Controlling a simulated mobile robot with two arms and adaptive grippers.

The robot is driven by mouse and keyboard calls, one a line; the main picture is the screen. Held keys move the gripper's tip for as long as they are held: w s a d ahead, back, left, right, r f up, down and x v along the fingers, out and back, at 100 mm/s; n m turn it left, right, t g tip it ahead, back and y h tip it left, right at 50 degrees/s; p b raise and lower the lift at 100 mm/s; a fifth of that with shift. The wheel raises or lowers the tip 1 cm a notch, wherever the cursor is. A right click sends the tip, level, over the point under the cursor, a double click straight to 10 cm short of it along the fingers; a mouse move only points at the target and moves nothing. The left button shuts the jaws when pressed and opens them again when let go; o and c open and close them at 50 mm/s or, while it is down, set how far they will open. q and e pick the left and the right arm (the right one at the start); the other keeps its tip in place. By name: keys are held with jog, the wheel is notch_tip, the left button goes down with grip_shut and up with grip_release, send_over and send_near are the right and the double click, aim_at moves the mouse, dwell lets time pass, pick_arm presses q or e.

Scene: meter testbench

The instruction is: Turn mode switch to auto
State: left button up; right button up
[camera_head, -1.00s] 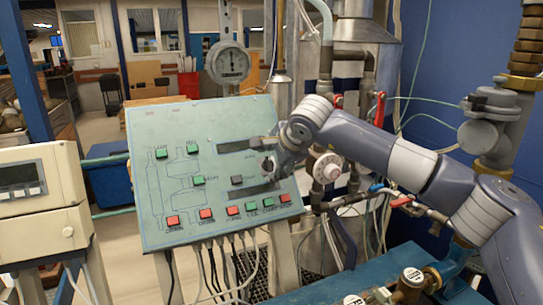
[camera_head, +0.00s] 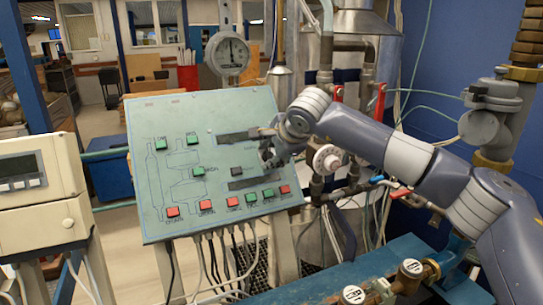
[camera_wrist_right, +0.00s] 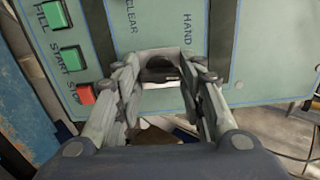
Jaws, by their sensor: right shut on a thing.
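The sloping green control panel (camera_head: 160,115) stands in front of me, with red and green buttons. The mode switch is a black knob (camera_wrist_right: 160,68) with a white mark, seen in the right wrist view. The word HAND is printed to the right of it there. My right gripper (camera_head: 265,153) reaches in from the right to the panel's right part. In the right wrist view my right gripper (camera_wrist_right: 163,72) has its two fingers on either side of the knob and is shut on it. In the head view the gripper largely hides the knob. My left gripper is out of view.
A green button (camera_wrist_right: 70,60) and a red button (camera_wrist_right: 86,94) lie left of the fingers in the right wrist view. A round gauge (camera_head: 228,52) stands behind the panel. Pipes and a red-handled valve (camera_head: 376,102) are close behind my right arm.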

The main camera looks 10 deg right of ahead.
jog(key=m+b, duration=0.2)
jog(key=b, duration=0.1)
jog(key=m+b, duration=0.2)
jog(key=b, duration=0.1)
jog(key=shift+f, duration=0.3)
jog(key=m+b, duration=0.2)
jog(key=shift+r+m, duration=0.1)
jog(key=shift+m, duration=0.2)
jog(key=shift+r+m+b, duration=0.1)
jog(key=shift+m+b, duration=0.55)
jog(key=shift+m, duration=0.35)
jog(key=o, duration=1)
jog(key=shift+o, duration=0.2)
jog(key=shift+r, duration=0.1)
